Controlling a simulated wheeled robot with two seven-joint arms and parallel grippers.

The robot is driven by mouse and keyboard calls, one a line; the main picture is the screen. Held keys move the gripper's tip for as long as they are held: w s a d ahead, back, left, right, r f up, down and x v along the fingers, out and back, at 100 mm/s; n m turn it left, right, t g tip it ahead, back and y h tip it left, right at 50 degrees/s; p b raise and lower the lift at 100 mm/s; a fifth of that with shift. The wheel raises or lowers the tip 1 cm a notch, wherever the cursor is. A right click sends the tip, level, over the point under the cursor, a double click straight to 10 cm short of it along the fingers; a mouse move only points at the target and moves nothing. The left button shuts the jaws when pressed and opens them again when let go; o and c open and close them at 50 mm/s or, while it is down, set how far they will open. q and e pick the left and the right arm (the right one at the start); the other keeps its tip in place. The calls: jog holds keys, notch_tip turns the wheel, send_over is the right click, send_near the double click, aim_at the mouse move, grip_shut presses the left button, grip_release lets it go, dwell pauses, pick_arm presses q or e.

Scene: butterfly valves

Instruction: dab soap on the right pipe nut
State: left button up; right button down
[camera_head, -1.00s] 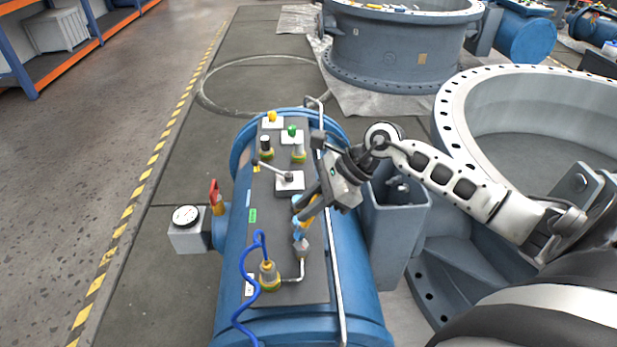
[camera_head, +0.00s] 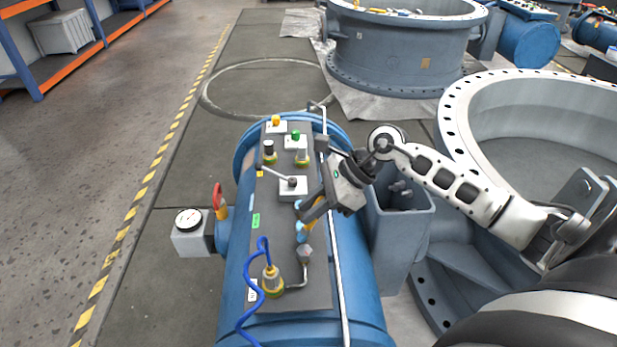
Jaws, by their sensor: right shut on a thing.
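A grey nut (camera_head: 305,252) stands at the right end of a short bent metal pipe (camera_head: 300,283) on the dark panel. The pipe's left end meets a brass fitting (camera_head: 271,279). My right gripper (camera_head: 310,212) reaches in from the right over the panel, tilted down to the left. It is shut on a small yellow and blue tool (camera_head: 302,236), whose lower blue end is just above the nut. I cannot tell whether it touches the nut. The gripper hides the middle of the tool. My left gripper is not in view.
The dark panel (camera_head: 253,295) lies on a blue cylinder (camera_head: 350,285). A lever (camera_head: 293,186), small knobs and a blue hose (camera_head: 250,262) are close to the left. A metal rail (camera_head: 336,260) runs along the right side. A gauge box (camera_head: 188,221) stands left.

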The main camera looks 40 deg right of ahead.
jog(key=r, duration=0.1)
jog(key=r+p, duration=0.1)
jog(key=shift+s+r, duration=0.2)
jog(key=shift+r, duration=0.15)
jog(key=shift+r+p, duration=1.25)
jog(key=shift+r, duration=1.15)
jog(key=shift+a, duration=0.1)
